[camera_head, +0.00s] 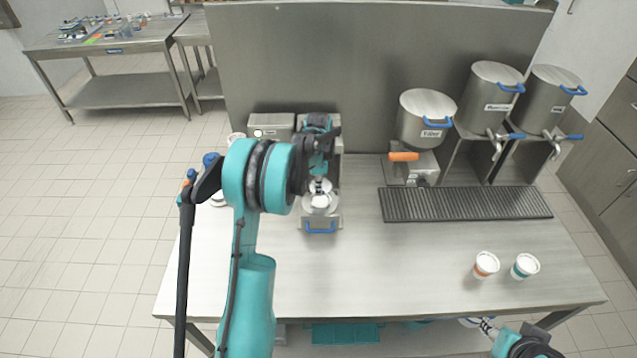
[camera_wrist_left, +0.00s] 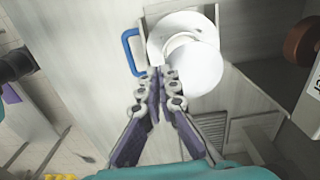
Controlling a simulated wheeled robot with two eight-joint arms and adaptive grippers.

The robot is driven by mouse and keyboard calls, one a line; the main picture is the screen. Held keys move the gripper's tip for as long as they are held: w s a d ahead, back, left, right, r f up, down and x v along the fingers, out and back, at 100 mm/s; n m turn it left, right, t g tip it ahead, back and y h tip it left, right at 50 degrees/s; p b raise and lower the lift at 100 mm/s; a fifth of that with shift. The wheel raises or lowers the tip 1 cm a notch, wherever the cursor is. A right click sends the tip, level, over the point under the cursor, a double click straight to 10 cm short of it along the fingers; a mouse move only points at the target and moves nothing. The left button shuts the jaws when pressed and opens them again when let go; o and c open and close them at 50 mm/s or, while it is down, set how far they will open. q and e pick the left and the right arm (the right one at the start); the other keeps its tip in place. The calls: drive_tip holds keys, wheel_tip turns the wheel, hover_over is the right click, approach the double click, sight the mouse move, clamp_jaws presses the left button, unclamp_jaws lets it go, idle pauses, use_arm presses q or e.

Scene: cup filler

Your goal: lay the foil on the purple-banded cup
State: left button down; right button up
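My left gripper (camera_head: 318,187) is over the sealing machine's pulled-out drawer. In the left wrist view its fingertips (camera_wrist_left: 162,76) are close together at the edge of a white round foil (camera_wrist_left: 197,68) and look shut on it. The foil overlaps a white round cup top (camera_wrist_left: 170,28) in the drawer and sits off its centre. Whether they touch I cannot tell. The foil also shows in the head view (camera_head: 319,201). No purple band shows on this cup from above. My right gripper (camera_head: 488,326) is low at the bottom right; its fingers are too small to read.
The drawer has a blue handle (camera_head: 320,228). An orange-banded cup (camera_head: 486,265) and a teal-banded cup (camera_head: 525,266) stand at the table's right. A grated tray (camera_head: 465,204) lies before the metal dispensers (camera_head: 427,115). The table's front middle is clear.

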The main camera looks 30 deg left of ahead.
use_arm(q)
drive_tip(key=shift+d+f, duration=0.1)
drive_tip(key=shift+f, duration=0.5)
drive_tip(key=shift+f+b, duration=0.65)
drive_tip(key=shift+f, duration=0.1)
drive_tip(key=shift+f+b, duration=1.4)
drive_tip(key=shift+f, duration=0.65)
drive_tip(key=shift+f+b, duration=0.1)
drive_tip(key=shift+b, duration=0.25)
drive_tip(key=c, duration=1.6)
unclamp_jaws()
drive_tip(key=shift+c, duration=0.2)
